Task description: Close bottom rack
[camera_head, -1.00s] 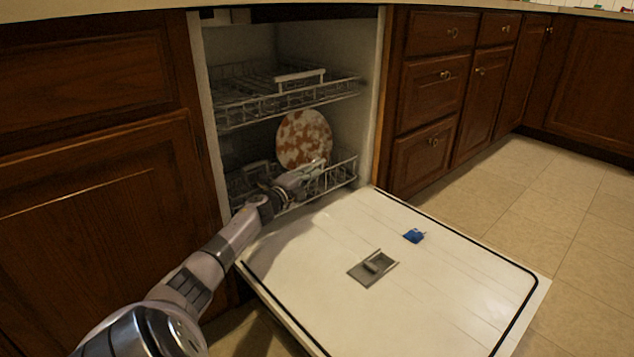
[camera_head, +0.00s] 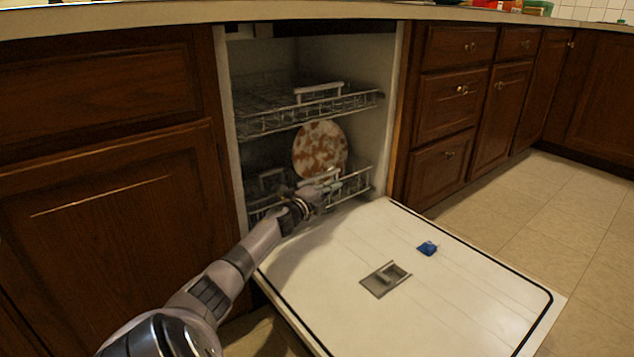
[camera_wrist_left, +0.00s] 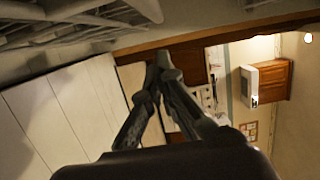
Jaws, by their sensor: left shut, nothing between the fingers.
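The bottom rack (camera_head: 352,184) is inside the dishwasher, with its front near the opening. A white plate with reddish-brown patches (camera_head: 320,149) stands upright in it. My left gripper (camera_head: 328,183) is at the front of the bottom rack. Its fingers (camera_wrist_left: 158,70) are shut with nothing between them in the left wrist view. Whether the fingertips touch the rack I cannot tell. Wire rack bars (camera_wrist_left: 75,15) show at the top left of the left wrist view. My right gripper is not in view.
The dishwasher door (camera_head: 330,270) lies open and low in front, below my left arm. It carries a grey dispenser (camera_head: 386,279) and a small blue item (camera_head: 427,248). The upper rack (camera_head: 300,110) is inside, above the plate. Wooden cabinets (camera_head: 100,200) flank the opening. Floor at right is clear.

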